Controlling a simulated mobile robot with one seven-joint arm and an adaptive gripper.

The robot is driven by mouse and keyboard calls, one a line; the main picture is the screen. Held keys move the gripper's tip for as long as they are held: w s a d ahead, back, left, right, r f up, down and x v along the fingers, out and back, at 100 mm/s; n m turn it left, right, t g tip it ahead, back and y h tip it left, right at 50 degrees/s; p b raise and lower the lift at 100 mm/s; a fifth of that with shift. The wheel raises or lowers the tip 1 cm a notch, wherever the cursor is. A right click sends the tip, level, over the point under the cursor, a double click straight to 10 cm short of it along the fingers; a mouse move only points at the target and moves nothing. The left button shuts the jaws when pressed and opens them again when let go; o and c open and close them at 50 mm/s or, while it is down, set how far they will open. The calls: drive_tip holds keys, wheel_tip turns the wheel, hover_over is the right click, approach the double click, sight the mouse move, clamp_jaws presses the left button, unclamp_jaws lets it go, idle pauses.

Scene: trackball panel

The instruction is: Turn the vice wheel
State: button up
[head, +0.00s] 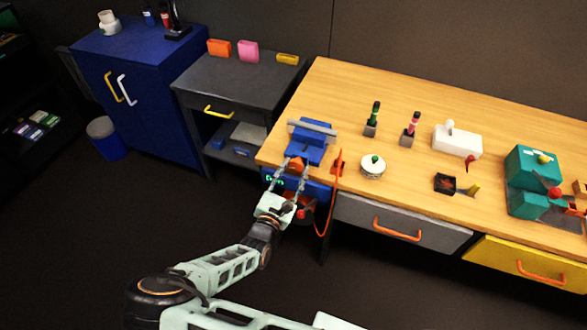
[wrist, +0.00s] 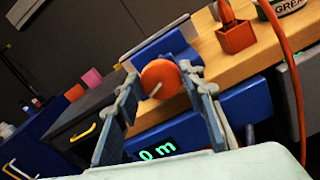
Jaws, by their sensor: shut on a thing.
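The blue vice (head: 310,150) with a grey jaw bar stands at the left front corner of the wooden bench. Its orange wheel (wrist: 159,76) faces me in the wrist view, with a pale pin sticking out of its face. In the head view the wheel (head: 296,162) is small and partly covered by my fingers. My gripper (wrist: 161,82) reaches the wheel from the front, one finger at each side of its rim. It is shut on the wheel. In the head view my gripper (head: 293,168) is at the bench edge.
A blue unit with a green display (wrist: 157,151) sits below the wheel. An orange holder (head: 338,168) and an orange cable (wrist: 291,70) are close on the right. A grease tin (head: 372,166) stands beyond. A grey drawer (head: 385,218) is below the bench.

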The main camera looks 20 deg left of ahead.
drive_tip(key=m+p, duration=0.1)
drive_tip(key=m, duration=0.2)
drive_tip(key=shift+d+m, duration=0.1)
drive_tip(key=shift+m, duration=0.3)
drive_tip(key=m+p, duration=0.1)
drive_tip(key=m, duration=0.3)
drive_tip(key=shift+m, duration=0.3)
drive_tip(key=m, duration=0.4)
drive_tip(key=shift+d+f, duration=0.1)
drive_tip(key=shift+f, duration=0.05)
drive_tip(key=shift+f+m+p, duration=0.1)
drive_tip(key=shift+m+p, duration=0.25)
drive_tip(key=shift+m, duration=1.65)
drive_tip(key=o, duration=1.2)
drive_tip(key=shift+w, duration=0.1)
drive_tip(key=shift+c, duration=0.2)
